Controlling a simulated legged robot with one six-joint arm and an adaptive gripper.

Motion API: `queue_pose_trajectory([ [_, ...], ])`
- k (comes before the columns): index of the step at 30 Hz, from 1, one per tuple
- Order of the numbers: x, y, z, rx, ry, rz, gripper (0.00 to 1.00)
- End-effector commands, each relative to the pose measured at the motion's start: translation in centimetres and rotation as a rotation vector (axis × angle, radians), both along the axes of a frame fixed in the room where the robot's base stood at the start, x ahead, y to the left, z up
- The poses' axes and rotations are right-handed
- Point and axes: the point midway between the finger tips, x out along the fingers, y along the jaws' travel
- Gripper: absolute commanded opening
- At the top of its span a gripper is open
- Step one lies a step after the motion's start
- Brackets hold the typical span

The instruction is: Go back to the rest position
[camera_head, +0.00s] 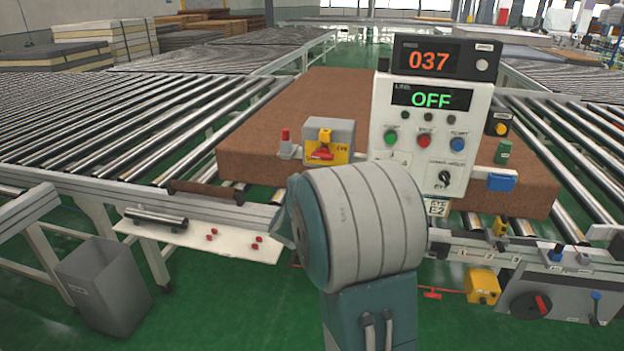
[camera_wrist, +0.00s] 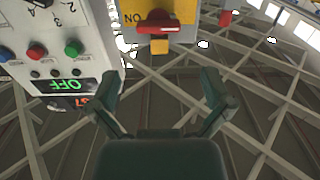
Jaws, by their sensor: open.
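My gripper (camera_wrist: 165,105) shows in the wrist view with its two dark green fingers spread apart and nothing between them. In that view the yellow switch box (camera_wrist: 185,20) with a red rotary handle (camera_wrist: 156,22) lies beyond the fingertips, apart from them. The control panel (camera_wrist: 60,45) is at the left of that view. In the head view my arm's large grey joint fills the lower middle and my gripper is hidden behind it. The control panel (camera_head: 388,128) stands behind the arm, with displays reading 037 and OFF. The switch box (camera_head: 343,128) is left of it.
A brown mattress (camera_head: 255,130) lies on the roller conveyor (camera_head: 110,115) behind the panel. A grey bin (camera_head: 105,285) stands on the green floor at left. A white shelf (camera_head: 190,236) holds several small red pieces. A yellow box (camera_head: 482,286) and a grey unit (camera_head: 560,295) are at lower right.

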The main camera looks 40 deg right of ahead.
Motion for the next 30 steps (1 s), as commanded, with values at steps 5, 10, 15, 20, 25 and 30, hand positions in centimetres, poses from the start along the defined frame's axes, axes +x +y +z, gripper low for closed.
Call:
queue_pose_trajectory([
  [5,0.0,0.0,0.0,0.000,0.000,0.000,1.00],
  [10,0.0,0.0,0.0,0.001,0.001,0.002,1.00],
  [15,0.3,3.1,1.5,0.057,0.018,0.114,1.00],
  [20,-0.5,9.9,3.3,0.172,0.099,0.339,1.00],
  [25,-3.7,17.0,3.9,0.279,0.241,0.545,1.00],
  [30,-9.2,22.9,3.6,0.360,0.420,0.697,1.00],
])
